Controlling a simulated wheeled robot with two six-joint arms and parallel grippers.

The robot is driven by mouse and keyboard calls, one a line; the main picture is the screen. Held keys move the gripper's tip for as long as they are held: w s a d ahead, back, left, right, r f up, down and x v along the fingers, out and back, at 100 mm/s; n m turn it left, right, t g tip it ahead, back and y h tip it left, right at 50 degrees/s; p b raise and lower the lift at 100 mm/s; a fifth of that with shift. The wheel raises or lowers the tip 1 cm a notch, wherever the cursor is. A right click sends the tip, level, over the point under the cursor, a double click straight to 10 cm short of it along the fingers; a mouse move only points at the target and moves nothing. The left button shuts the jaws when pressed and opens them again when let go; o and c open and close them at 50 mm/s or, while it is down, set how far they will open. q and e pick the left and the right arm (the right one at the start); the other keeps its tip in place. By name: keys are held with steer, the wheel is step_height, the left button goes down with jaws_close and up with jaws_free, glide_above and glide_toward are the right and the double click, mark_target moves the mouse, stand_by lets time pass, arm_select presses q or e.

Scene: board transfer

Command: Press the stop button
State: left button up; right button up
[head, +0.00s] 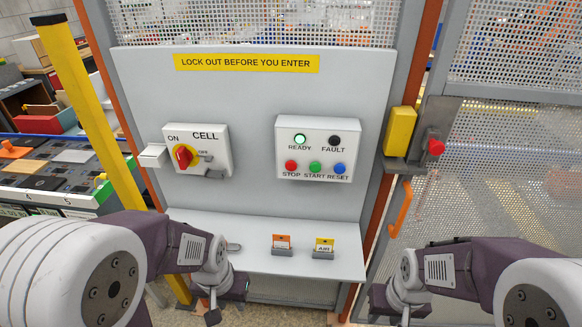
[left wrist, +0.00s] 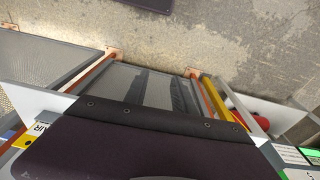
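The red stop button (head: 291,165) is the left one in the bottom row of a white control box (head: 318,130) on the grey panel. The green start button (head: 315,168) and blue reset button (head: 339,169) sit to its right. My left gripper (head: 226,302) is low, below and left of the box, in front of the panel's shelf and apart from the buttons. My right gripper (head: 398,308) is low at the right, also away from the box. The frames do not clearly show either gripper's opening. No button is covered in the head view.
The ready lamp (head: 300,139) glows green; the fault lamp (head: 333,140) is dark. A red and yellow switch (head: 184,156) is left of the box. The shelf (head: 210,222) juts out below with two tags. A yellow post (head: 85,110) and an orange handle (head: 401,208) flank the panel.

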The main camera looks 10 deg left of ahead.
arm_select(q)
jaws_close()
stand_by(1.5)
